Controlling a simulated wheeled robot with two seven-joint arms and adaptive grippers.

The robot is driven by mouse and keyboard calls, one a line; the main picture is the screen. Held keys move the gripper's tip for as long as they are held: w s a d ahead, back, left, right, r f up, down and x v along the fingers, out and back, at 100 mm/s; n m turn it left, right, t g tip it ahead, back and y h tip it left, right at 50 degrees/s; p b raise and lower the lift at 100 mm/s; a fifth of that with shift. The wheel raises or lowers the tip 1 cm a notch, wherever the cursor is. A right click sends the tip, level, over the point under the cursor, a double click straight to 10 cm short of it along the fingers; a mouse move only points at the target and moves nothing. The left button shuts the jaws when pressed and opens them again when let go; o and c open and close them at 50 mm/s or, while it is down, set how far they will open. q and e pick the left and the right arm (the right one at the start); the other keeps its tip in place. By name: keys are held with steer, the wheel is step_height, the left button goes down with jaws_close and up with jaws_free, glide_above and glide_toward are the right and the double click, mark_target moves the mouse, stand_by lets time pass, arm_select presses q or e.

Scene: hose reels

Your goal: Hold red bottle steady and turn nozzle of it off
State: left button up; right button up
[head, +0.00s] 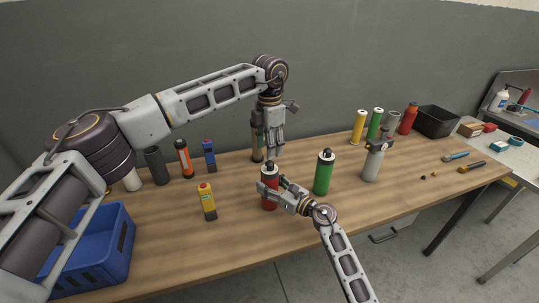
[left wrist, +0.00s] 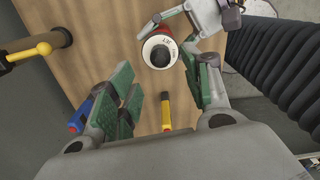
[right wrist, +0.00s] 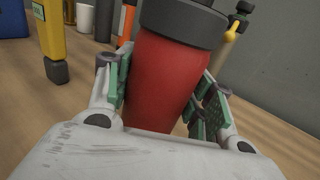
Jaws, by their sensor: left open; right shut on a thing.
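The red bottle (head: 269,188) stands upright near the front middle of the wooden table, with a dark collar and a black nozzle on top. My right gripper (head: 267,189) is shut on its body; in the right wrist view the green pads press the red body (right wrist: 165,80) from both sides. My left gripper (head: 275,148) is open and points down above the bottle. In the left wrist view the nozzle (left wrist: 160,55) with its white ring shows just beyond the open fingers (left wrist: 165,90), with nothing between them.
A green bottle (head: 324,173) stands close to the right of the red one, and a grey bottle (head: 373,162) further right. A yellow tool (head: 206,201) stands to the left. A blue crate (head: 100,245) is at the left edge. Several bottles stand at the back.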

mark_target(270, 163)
arm_select(q)
step_height(270, 163, up, 6)
stand_by(0.4)
arm_select(e)
steer(key=o, duration=1.3)
steer(key=shift+c, duration=0.2)
steer(key=shift+s+d, duration=0.1)
steer(key=shift+d, duration=0.05)
steer(key=v, duration=1.1)
steer(key=shift+s+d, duration=0.2)
steer(key=shift+s, duration=0.1)
arm_select(q)
steer(key=shift+d, duration=0.1)
arm_select(e)
steer(key=shift+s+d+f, duration=0.1)
